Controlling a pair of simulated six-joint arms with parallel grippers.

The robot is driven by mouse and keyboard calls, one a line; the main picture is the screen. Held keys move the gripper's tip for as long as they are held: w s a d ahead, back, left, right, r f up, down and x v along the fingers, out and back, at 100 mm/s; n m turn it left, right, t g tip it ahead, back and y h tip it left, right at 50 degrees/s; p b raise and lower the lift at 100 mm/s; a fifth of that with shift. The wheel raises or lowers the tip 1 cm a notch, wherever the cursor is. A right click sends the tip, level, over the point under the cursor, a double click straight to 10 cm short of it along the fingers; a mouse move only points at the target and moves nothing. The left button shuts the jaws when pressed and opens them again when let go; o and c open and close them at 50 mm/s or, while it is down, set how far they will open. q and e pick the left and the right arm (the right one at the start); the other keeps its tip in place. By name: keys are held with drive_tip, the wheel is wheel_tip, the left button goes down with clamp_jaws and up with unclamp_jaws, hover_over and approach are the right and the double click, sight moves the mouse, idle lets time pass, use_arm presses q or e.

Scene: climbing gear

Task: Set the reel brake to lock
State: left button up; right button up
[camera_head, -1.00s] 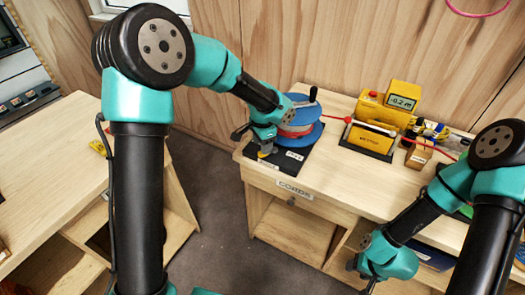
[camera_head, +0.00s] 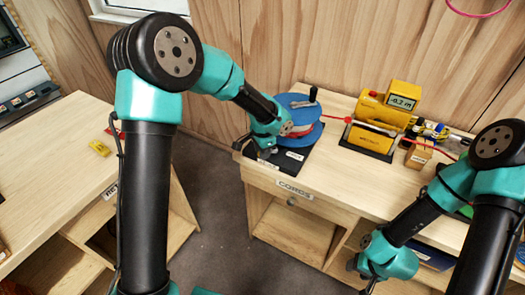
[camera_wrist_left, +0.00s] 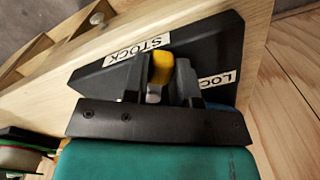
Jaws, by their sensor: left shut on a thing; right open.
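In the left wrist view the black base (camera_wrist_left: 105,80) carries a white STOCK label (camera_wrist_left: 137,51) and a partly covered label reading LOC (camera_wrist_left: 217,80). My left gripper (camera_head: 258,150) is low at the base's left part. My right gripper (camera_head: 362,276) is open and empty, below the bench front.
A red cord (camera_head: 335,118) runs from the reel to a yellow meter (camera_head: 380,112) reading -0.2 m. A wooden block (camera_head: 418,156) stands right of it. A small yellow item (camera_head: 99,148) lies on the left bench. Bare bench lies in front of the meter.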

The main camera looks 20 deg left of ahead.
use_arm(q)
drive_tip(key=shift+c, duration=1.2)
drive_tip(key=shift+w+a+m, duration=0.2)
drive_tip(key=shift+w+m, duration=0.05)
drive_tip(key=shift+m, duration=0.35)
drive_tip(key=shift+w+a+m, duration=0.15)
drive_tip(key=shift+w+m, duration=0.05)
drive_tip(key=shift+m, duration=0.4)
drive_tip(key=o, duration=0.9)
wheel_tip(320, 180, up, 17)
drive_tip(key=shift+r, duration=0.2)
